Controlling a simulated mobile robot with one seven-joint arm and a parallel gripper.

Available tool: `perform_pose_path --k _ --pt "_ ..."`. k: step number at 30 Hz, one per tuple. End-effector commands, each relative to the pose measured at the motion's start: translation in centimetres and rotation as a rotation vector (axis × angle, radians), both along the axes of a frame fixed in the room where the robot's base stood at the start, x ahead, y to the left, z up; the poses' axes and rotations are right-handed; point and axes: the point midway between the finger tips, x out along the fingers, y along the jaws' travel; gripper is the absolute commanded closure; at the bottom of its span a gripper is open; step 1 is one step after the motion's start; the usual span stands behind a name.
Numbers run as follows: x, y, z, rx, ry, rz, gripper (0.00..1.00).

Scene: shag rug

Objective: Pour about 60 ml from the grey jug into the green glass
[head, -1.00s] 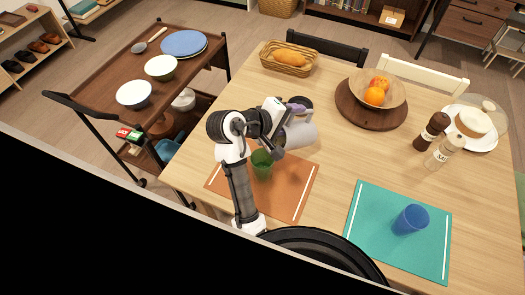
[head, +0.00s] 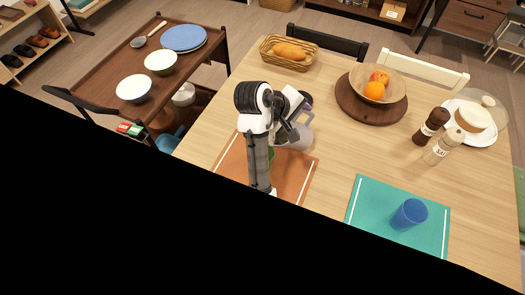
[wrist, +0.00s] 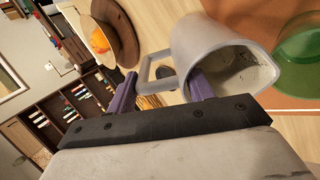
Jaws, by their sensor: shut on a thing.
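The grey jug (head: 298,133) is above the orange placemat. My gripper (wrist: 160,92) is shut on its handle, with one purple finger on each side. In the wrist view the jug (wrist: 205,45) is tilted, and its mouth faces the side where the green glass is. The green glass (wrist: 297,60) stands on the orange placemat, cut off by the right picture edge. In the head view my arm hides most of the glass (head: 271,153). I see no stream, and the liquid levels cannot be made out.
The orange placemat (head: 297,180) lies under the glass. A teal placemat (head: 375,205) with a blue glass (head: 409,214) is to the right. A fruit bowl on a wooden board (head: 345,100), a bread basket (head: 289,53) and two mills stand farther off. The table middle is clear.

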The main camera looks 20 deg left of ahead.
Motion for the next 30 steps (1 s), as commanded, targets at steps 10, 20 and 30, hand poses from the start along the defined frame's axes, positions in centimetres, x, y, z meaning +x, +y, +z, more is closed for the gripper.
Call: perform_pose_path --k 10,20,30 --pt "0.0 0.0 0.1 0.001 -0.004 0.000 0.99" --pt "0.2 -0.1 0.0 0.009 0.010 -0.002 0.99" --pt "1.9 -1.0 -0.5 0.088 0.136 0.000 0.99"
